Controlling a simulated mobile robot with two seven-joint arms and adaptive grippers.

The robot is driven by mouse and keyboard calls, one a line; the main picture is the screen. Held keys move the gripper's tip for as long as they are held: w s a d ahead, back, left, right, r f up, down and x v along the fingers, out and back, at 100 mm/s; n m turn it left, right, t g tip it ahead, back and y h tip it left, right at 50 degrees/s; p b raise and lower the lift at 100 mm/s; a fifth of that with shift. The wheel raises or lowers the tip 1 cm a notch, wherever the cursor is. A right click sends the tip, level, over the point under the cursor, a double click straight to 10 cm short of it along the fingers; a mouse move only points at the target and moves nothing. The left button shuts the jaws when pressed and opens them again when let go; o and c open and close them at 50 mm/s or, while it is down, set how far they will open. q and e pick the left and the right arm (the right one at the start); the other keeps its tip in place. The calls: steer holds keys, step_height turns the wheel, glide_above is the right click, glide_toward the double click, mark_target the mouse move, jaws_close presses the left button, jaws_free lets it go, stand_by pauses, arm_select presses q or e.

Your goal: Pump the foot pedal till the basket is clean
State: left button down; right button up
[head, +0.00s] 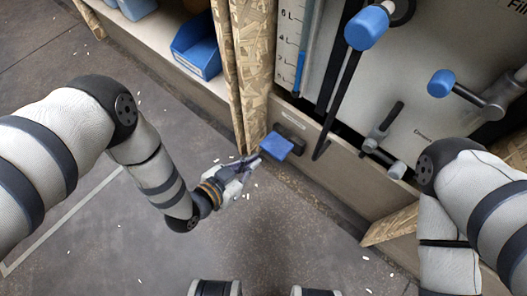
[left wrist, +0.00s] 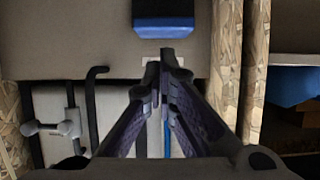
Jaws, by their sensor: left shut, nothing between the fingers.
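The blue foot pedal (head: 276,146) sits low at the foot of the panel, beside the wood-chip post. In the left wrist view the blue pedal (left wrist: 163,18) is at the top middle, just beyond the fingertips. My left gripper (head: 252,164) is shut and empty, with its tips close to the pedal's left edge; I cannot tell whether they touch it. Its closed fingers also show in the left wrist view (left wrist: 167,56). My right arm shows at the right, but its gripper is out of view. I cannot make out a basket.
A wood-chip post (head: 256,70) stands just behind the pedal. A panel with a litre scale (head: 290,45) carries a blue-knobbed lever (head: 366,27) and a blue-ended handle (head: 441,83). A blue bin (head: 197,45) sits on the shelf. White bits lie on the open grey floor.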

mark_target(272, 152)
arm_select(q)
steer(key=v, duration=0.2)
steer(key=shift+s+a+r+p, duration=0.1)
steer(key=shift+s+a+p, duration=0.05)
steer(key=shift+s+p, duration=0.15)
steer(key=b+x, duration=0.1)
steer(key=x, duration=0.2)
steer(key=r+b+x, duration=0.1)
steer(key=b+x, duration=0.1)
steer(key=x, duration=0.2)
steer(key=b+x, duration=0.2)
steer(key=x, duration=0.2)
steer(key=shift+w+d+r, duration=0.2)
steer(key=shift+w, duration=0.15)
steer(key=shift+w+r, duration=0.1)
